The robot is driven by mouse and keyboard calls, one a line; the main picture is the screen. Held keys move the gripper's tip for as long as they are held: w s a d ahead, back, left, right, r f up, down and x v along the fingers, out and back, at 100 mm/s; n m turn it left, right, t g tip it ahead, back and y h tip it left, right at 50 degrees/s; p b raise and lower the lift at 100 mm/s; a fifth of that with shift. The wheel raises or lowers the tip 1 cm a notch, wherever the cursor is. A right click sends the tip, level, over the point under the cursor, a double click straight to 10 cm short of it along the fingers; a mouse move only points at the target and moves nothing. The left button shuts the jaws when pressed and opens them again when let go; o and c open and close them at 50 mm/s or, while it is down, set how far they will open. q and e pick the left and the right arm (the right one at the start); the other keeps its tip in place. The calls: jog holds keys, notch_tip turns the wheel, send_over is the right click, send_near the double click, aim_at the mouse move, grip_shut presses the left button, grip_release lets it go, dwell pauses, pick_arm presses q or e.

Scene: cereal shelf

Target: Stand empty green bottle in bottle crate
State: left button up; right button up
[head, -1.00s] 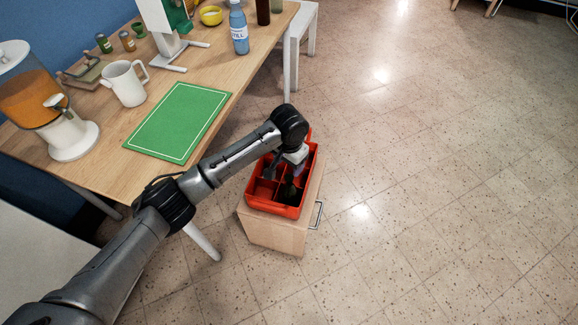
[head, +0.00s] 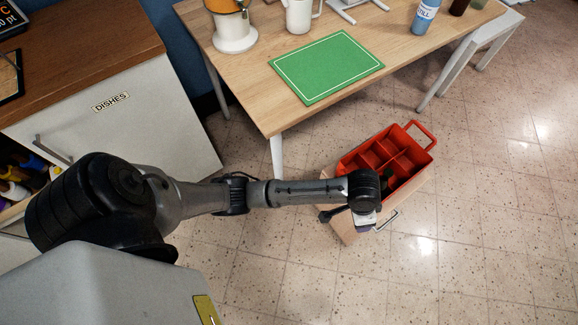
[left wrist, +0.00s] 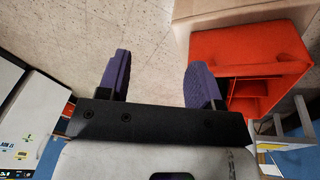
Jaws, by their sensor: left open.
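My right gripper is not in view.
A table with a green mat (head: 325,66), a white jug (head: 299,14) and a blue bottle (head: 424,15) stands behind. A white dishes cabinet (head: 115,120) is at left. Floor at right is clear.

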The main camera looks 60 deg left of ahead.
pick_arm(q)
jog(key=s+a+n+t+y, duration=0.1)
jog(key=s+a, duration=0.4)
jog(key=s, duration=0.6)
jog(key=s+a+n+t+y, duration=0.1)
jog(key=s+a, duration=0.4)
jog(key=s, duration=0.7)
jog(key=shift+a+r+n, duration=0.3)
jog(key=shift+r+n, duration=0.15)
jog(key=shift+n, duration=0.05)
